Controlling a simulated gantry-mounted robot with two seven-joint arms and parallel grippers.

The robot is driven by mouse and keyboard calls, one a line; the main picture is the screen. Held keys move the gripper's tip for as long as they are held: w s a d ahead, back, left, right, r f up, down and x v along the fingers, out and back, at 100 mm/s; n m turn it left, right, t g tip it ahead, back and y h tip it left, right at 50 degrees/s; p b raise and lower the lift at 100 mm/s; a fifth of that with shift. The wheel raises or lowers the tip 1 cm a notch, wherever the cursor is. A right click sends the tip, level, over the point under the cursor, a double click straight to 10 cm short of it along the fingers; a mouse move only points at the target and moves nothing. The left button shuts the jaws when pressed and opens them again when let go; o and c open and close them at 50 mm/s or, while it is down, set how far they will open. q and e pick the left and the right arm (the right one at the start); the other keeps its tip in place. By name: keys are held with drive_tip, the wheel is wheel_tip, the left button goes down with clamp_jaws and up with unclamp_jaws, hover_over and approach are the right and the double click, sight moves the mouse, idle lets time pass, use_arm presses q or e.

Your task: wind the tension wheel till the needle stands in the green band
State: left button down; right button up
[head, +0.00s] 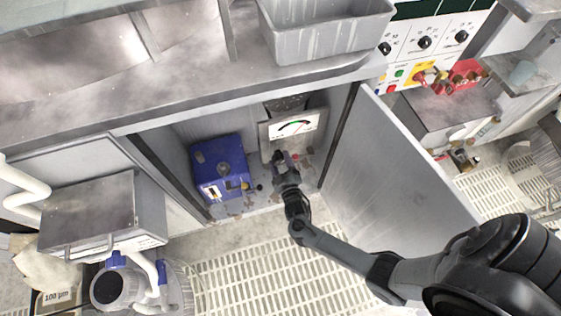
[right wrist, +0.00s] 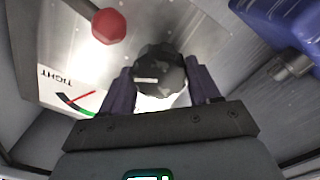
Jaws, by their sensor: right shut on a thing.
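The tension wheel (right wrist: 162,72) is a dark ridged knob with a white mark. It sits between the two fingers of my right gripper (right wrist: 160,88), which is shut on it. In the head view my right gripper (head: 283,163) reaches into the open cabinet, just below the gauge (head: 296,125), and hides the wheel. The gauge has a white face with a green band. In the right wrist view part of the upside-down gauge shows a red needle (right wrist: 82,98) near a green arc (right wrist: 63,98). The gripper hides the rest, so the exact reading is unclear. My left gripper is out of view.
A red knob (right wrist: 109,26) is on the panel close to the wheel. A blue box (head: 219,165) stands left of my gripper inside the cabinet. The open cabinet door (head: 385,165) is on the right, beside my right arm. Grated floor (head: 255,275) lies in front.

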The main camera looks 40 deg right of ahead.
drive_tip(key=o, duration=0.7)
drive_tip(key=shift+r, duration=0.15)
drive_tip(key=shift+s+a+p, duration=0.25)
drive_tip(key=shift+s+p, duration=0.05)
drive_tip(key=shift+s, duration=0.1)
drive_tip(key=p+v, duration=0.3)
drive_tip(key=v, duration=0.7)
drive_tip(key=shift+w, duration=0.1)
